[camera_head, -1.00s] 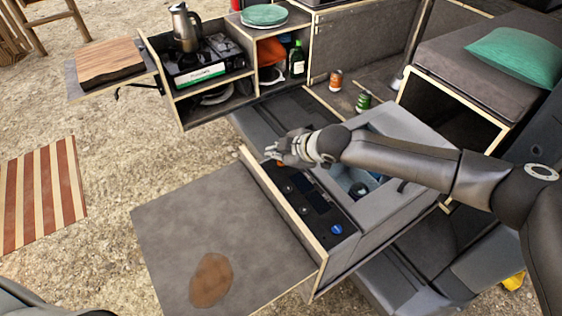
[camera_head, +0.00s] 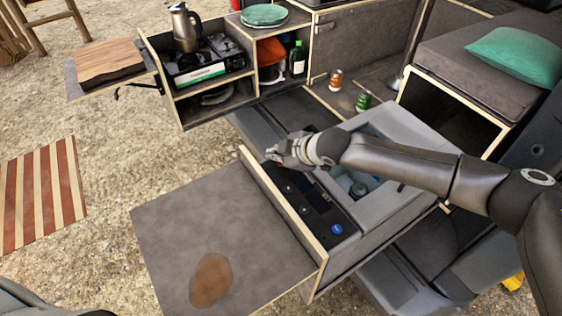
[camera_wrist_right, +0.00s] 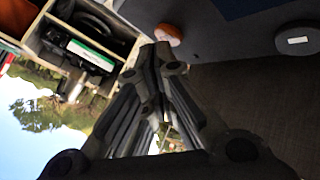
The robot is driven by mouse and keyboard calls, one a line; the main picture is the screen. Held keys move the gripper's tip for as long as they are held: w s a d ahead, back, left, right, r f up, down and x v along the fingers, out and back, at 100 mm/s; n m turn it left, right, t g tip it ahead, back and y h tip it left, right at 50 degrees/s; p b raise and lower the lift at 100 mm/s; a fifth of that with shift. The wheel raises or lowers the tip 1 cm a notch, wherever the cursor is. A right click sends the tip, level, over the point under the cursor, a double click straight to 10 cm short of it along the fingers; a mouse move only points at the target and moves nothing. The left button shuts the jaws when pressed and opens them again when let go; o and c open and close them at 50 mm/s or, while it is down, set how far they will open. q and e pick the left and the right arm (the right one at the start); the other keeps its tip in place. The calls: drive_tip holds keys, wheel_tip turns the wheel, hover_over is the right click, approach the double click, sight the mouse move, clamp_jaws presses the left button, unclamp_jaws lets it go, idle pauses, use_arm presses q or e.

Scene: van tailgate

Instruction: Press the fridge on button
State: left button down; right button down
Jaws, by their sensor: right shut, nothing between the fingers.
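The fridge (camera_head: 415,140) is a grey box on a pull-out drawer, its top open over a bin holding items. A dark control panel (camera_head: 318,203) with knobs, a small screen and a blue round button (camera_head: 336,229) runs along its left side. My right gripper (camera_head: 272,154) is shut and empty at the panel's far end. In the right wrist view, its fingertips (camera_wrist_right: 160,48) are close to an orange-red round button (camera_wrist_right: 168,33); I cannot tell if they touch. A dark knob with a white mark (camera_wrist_right: 297,39) is to the right. My left gripper is out of view.
A grey tabletop (camera_head: 190,225) with a brown stain extends in front of the panel. A wooden rim (camera_head: 290,219) stands between tabletop and panel. A kitchen unit with a stove (camera_head: 205,62) and kettle (camera_head: 186,28) is behind left. Two cans (camera_head: 336,80) stand behind the fridge.

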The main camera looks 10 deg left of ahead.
sight(278, 164)
drive_tip(key=shift+f, duration=0.4)
idle(0.8)
drive_tip(key=shift+r, duration=0.1)
drive_tip(key=shift+r+p, duration=0.6)
drive_tip(key=shift+r, duration=0.1)
drive_tip(key=shift+r, duration=0.1)
wheel_tip(278, 164, up, 5)
drive_tip(key=p, duration=0.4)
idle(0.4)
